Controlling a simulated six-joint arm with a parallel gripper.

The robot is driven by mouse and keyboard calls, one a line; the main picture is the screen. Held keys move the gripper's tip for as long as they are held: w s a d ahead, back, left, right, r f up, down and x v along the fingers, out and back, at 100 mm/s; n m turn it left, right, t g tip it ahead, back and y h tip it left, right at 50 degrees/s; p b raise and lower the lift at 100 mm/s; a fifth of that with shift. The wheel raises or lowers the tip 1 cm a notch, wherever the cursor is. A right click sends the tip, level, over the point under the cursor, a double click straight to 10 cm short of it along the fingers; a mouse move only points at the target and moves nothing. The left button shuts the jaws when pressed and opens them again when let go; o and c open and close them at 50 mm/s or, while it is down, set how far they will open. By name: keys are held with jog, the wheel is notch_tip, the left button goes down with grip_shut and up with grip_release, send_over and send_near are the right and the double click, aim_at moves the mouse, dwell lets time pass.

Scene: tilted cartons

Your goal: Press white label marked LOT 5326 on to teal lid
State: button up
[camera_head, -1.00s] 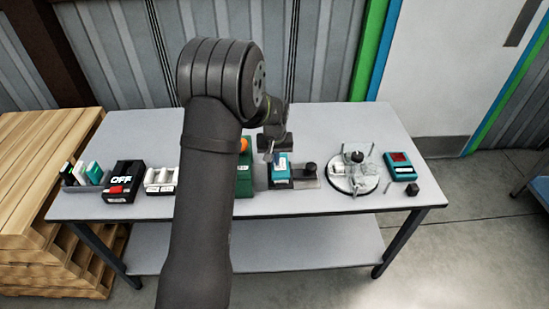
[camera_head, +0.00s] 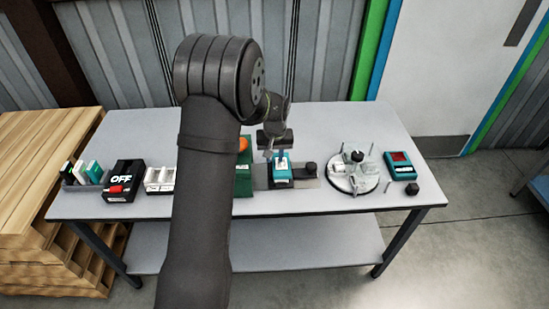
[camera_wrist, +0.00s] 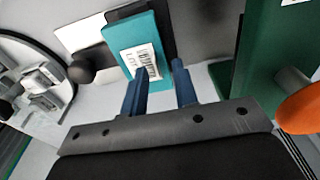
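The teal lid (camera_wrist: 112,38) is the top of a small carton on the bench, near the middle of the head view (camera_head: 281,182). In the wrist view the carton sits tilted beside a dark block. A white label (camera_wrist: 142,62) with a barcode and small print lies over the lid; its LOT number is too small to read surely, and I cannot tell whether it is fully flat. My gripper (camera_wrist: 159,68) has its two blue fingers apart with clear space between them. The fingertips are close to the label's near end; contact cannot be told. In the head view my gripper (camera_head: 280,153) is right above the carton.
A green box (camera_wrist: 262,50) with an orange knob (camera_wrist: 303,108) stands close beside my gripper. A black knob (camera_wrist: 81,70) is on the other side, then a round stand (camera_head: 357,188) with clear parts. A teal device (camera_head: 400,166) is farther right. An OFF switch box (camera_head: 122,182) stands left.

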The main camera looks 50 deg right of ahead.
notch_tip(320, 180, up, 22)
jog(key=s+a, duration=0.1)
dwell(0.8)
notch_tip(320, 180, down, 11)
jog(key=shift+w+d+r, duration=0.15)
dwell(0.5)
jog(key=shift+r, duration=0.1)
